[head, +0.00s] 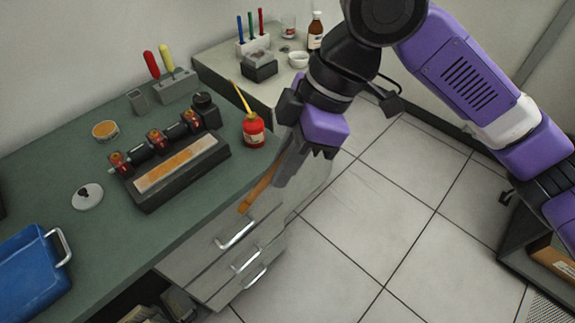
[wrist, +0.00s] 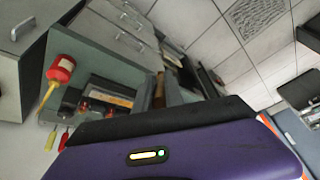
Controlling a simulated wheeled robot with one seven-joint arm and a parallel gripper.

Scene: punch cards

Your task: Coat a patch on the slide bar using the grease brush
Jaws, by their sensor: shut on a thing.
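The slide bar (head: 178,166) is a long pale strip with an orange-brown patch, set on a dark block on the green bench; it also shows in the wrist view (wrist: 112,94). My gripper (head: 284,180) is shut on the grease brush (head: 258,190), whose wooden, orange-brown part sticks out down and left past the fingers. The brush hangs off the bench's front edge, in front of the drawers, apart from the bar. Its bristles cannot be made out. A small bowl of orange stuff (head: 106,130), perhaps grease, sits on the bench behind the block.
A red oil can (head: 253,131) with a yellow spout stands right of the block. A blue tray (head: 32,272) and a round pale disc (head: 88,197) lie at left. A screwdriver holder (head: 176,86) stands at the back.

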